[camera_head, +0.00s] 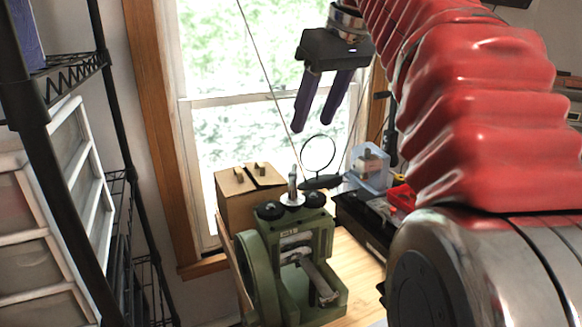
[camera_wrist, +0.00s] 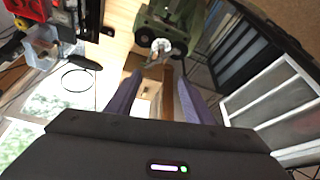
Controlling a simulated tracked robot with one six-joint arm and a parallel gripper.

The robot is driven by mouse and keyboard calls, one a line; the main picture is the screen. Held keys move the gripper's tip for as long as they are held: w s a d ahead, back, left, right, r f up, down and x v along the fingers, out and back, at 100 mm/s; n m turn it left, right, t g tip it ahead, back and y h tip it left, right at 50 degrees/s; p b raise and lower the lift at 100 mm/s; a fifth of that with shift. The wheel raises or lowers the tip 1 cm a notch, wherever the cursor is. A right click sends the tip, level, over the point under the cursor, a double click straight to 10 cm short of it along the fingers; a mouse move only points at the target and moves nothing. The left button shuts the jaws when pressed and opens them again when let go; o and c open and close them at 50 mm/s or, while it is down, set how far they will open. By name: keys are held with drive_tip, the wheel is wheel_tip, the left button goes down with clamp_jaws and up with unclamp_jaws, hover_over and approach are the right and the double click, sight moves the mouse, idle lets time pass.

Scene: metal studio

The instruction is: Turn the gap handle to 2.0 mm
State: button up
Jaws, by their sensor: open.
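A green rolling mill (camera_head: 287,262) stands on the wooden bench, with a large round wheel on its left side. On its top an upright silver gap handle (camera_head: 292,188) rises from a pale disc, between two black round caps. My gripper (camera_head: 314,128) is open and empty, with dark purple fingers pointing down. It hangs above the mill and apart from the handle. In the wrist view the mill (camera_wrist: 168,22) and the handle's silver end (camera_wrist: 161,45) lie beyond the fingertips (camera_wrist: 158,76). I cannot read any gap value.
A cardboard box (camera_head: 243,196) stands behind the mill. A round magnifier (camera_head: 318,154), a clear container (camera_head: 369,163) and a red object (camera_head: 402,198) are to its right. A black wire shelf with white drawers (camera_head: 50,235) fills the left. A window is behind.

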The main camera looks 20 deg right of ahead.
sight(293, 173)
drive_tip(key=x, duration=1.3)
drive_tip(key=shift+f, duration=0.25)
drive_tip(key=shift+c, duration=0.3)
clamp_jaws()
drive_tip(key=shift+a, duration=0.4)
drive_tip(key=shift+d, duration=0.3)
